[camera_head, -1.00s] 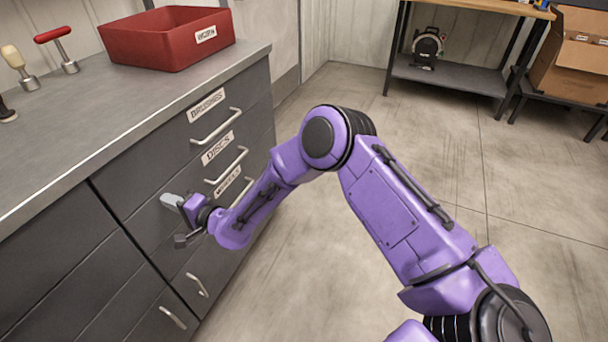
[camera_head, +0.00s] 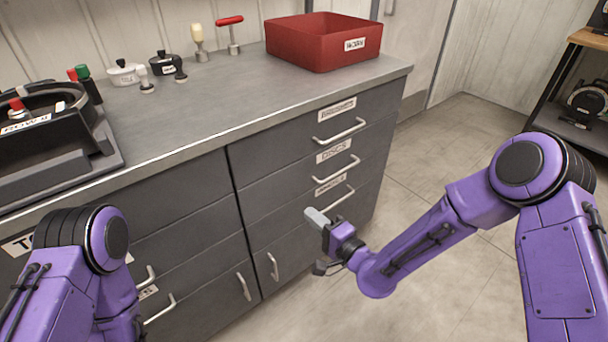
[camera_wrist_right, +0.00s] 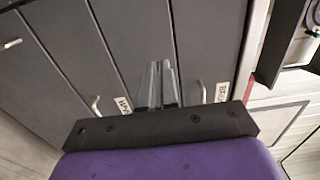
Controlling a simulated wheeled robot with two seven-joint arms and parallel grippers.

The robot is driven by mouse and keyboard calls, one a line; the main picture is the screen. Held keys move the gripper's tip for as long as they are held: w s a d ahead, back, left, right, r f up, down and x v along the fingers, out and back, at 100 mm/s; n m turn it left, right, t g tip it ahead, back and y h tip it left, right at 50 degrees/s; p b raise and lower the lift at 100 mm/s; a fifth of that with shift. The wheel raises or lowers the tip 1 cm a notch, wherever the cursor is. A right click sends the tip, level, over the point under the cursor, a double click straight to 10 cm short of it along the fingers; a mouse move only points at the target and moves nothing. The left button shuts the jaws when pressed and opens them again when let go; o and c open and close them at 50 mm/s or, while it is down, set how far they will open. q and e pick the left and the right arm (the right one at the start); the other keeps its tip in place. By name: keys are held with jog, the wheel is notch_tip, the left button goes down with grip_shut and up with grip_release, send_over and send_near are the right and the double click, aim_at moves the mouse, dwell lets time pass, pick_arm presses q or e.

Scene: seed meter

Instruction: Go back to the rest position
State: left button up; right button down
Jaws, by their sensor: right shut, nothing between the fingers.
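I cannot tell how far the fingers are from the cabinet. My left arm (camera_head: 80,260) shows at the lower left of the head view, bent, with its gripper out of view.
The counter (camera_head: 240,95) holds a red bin (camera_head: 322,42), a black device (camera_head: 50,135) at left, small lidded pots and several knobbed tools. All drawers look closed. Open floor (camera_head: 450,140) lies right of the cabinet, with a shelf (camera_head: 580,130) beyond.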

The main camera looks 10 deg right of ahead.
jog(key=s+d+f+n+g+h+p, duration=0.3)
jog(key=s+d+f+g+h, duration=0.2)
jog(key=s+d+f+h, duration=0.45)
jog(key=s+d+f+n+g+h+p, duration=0.1)
jog(key=s+d+g+p, duration=0.2)
jog(key=s+d, duration=0.3)
jog(key=s+d+f+n+g+h+p, duration=0.1)
jog(key=s+d+g+p, duration=0.3)
jog(key=s, duration=1.3)
jog(key=shift+d+f+h+p, duration=0.25)
jog(key=shift+d+h+p, duration=0.45)
jog(key=shift+d, duration=0.45)
